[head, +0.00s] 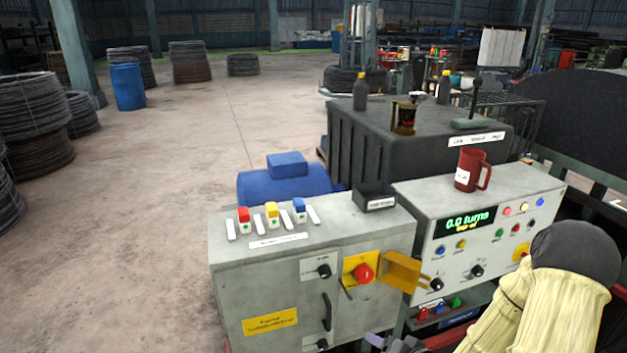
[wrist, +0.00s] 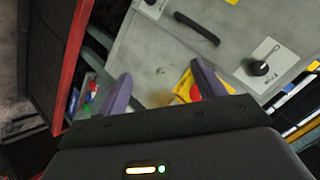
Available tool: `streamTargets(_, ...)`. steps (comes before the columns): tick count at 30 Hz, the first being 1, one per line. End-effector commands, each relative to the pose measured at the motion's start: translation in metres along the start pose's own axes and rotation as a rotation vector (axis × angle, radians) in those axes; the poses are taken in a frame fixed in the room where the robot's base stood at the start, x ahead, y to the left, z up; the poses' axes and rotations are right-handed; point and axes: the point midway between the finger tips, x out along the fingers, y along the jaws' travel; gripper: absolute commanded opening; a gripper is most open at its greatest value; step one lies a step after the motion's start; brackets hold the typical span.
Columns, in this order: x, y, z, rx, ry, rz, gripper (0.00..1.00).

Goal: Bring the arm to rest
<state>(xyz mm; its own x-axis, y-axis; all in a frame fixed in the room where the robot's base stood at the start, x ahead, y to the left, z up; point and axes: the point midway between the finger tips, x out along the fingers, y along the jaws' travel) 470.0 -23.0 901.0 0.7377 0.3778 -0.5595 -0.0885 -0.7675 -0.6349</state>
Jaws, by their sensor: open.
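My arm (head: 545,295) rises at the bottom right of the head view, with a cream sleeve and a dark rounded joint. In the wrist view my gripper (wrist: 163,86) is open, with its two purple fingers apart and nothing between them. The red switch knob (head: 363,273) sits on a yellow plate on the left cabinet. It also shows in the wrist view (wrist: 196,93), partly hidden behind the right finger. I cannot tell the distance to it.
The grey left cabinet (head: 235,290) and the console (head: 480,212) stand close in front. A yellow hinged flap (head: 402,271) sticks out between them. Open floor (head: 150,190) lies to the left.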

Motion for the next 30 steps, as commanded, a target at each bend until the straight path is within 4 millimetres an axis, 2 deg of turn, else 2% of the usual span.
streamTargets(3,-0.013,-0.005,-0.003,-0.15,-0.096,0.146,0.69)
streamTargets(8,-0.039,-0.013,-0.008,-0.294,-0.207,0.321,0.69)
streamTargets(15,-0.094,-0.045,-0.014,-0.413,-0.35,0.508,0.69)
streamTargets(21,-0.144,-0.086,-0.005,-0.439,-0.465,0.565,0.69)
streamTargets(24,-0.162,-0.101,0.003,-0.436,-0.513,0.563,0.69)
streamTargets(30,-0.172,-0.108,0.01,-0.43,-0.55,0.558,0.69)
